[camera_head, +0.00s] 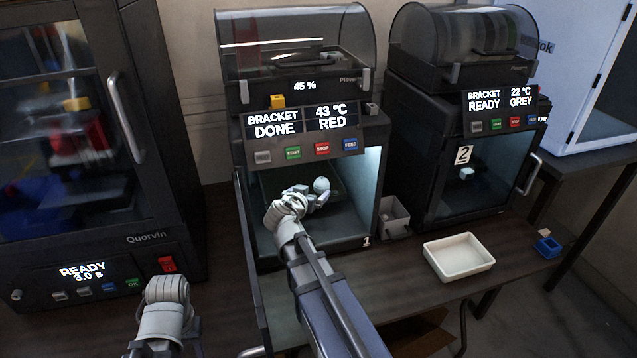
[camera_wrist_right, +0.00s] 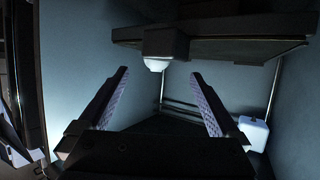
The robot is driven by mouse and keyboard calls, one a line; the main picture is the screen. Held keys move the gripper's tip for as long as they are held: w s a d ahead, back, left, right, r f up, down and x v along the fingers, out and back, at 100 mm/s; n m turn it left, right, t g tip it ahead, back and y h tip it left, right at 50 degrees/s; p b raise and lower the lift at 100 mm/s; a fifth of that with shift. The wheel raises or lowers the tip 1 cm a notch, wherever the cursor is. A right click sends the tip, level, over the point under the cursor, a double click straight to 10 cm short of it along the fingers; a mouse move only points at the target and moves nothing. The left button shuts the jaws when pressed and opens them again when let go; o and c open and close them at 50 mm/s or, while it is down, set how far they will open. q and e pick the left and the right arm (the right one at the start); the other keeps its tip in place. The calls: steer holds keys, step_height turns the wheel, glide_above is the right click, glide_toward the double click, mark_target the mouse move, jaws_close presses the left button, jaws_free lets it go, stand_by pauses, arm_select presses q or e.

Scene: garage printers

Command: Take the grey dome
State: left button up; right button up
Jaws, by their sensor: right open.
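The grey dome (camera_head: 321,185) is a pale rounded piece on the dark plate inside the lit chamber of printer 1. My right gripper (camera_head: 312,198) reaches into this chamber, close to the dome. In the right wrist view, the right gripper (camera_wrist_right: 160,74) is open and empty. There the dome (camera_wrist_right: 155,64) shows beyond the fingertips and between them, with a darker block joined to it. I see no contact between the fingers and the dome. My left wrist (camera_head: 166,290) shows at the lower left, but its fingers cannot be made out.
Printer 1's side walls (camera_wrist_right: 300,60) are close around the right arm. A pale box on rails (camera_wrist_right: 252,132) is at the right in the wrist view. A white tray (camera_head: 458,272) stands on the table. Printer 2 (camera_head: 440,150) is closed. A grey bin (camera_head: 394,217) stands between the printers.

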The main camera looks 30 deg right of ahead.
mark_target(319, 187)
steer(key=shift+b+x, duration=1.6)
steer(key=shift+x, duration=2.35)
steer(key=shift+s+d, duration=0.15)
steer(key=shift+s, duration=0.1)
steer(key=shift+c, duration=0.4)
steer(key=c, duration=1.3)
